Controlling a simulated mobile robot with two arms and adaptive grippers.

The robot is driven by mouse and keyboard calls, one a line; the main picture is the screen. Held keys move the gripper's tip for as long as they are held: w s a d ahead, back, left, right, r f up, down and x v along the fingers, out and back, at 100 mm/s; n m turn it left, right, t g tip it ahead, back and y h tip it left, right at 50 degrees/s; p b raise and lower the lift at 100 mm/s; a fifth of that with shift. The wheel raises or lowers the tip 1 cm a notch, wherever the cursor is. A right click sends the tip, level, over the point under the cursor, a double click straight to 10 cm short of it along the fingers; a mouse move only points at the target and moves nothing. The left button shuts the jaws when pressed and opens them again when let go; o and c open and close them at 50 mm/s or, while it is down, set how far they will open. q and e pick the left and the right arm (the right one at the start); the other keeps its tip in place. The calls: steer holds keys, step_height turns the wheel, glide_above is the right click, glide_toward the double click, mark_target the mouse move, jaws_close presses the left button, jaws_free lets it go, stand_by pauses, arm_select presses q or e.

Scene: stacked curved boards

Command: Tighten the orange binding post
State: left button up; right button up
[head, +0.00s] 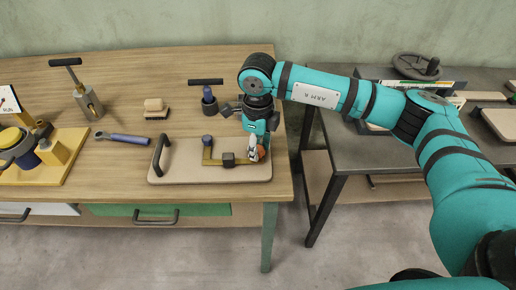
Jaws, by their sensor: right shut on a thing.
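The orange binding post (262,152) is at the right end of a beige board (187,167) on the wooden table. Only a small orange part shows, since my right gripper (259,151) covers most of it from above. My right gripper is shut on the post. A brass bar (212,153) with a dark block (228,159) lies on the board, just left of the post. A second post with a dark blue cap (207,140) stands at the bar's left end. My left gripper is out of view.
A black handle (160,155) rises at the board's left end. A blue wrench (124,139), a brush (155,108) and a dark T-handled tool (208,100) lie or stand nearby. A grey table (365,152) stands at right, across a gap.

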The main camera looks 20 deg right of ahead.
steer(key=shift+f+m, duration=0.1)
steer(key=shift+m, duration=1.6)
steer(key=shift+m+b, duration=0.3)
steer(key=shift+m, duration=1.4)
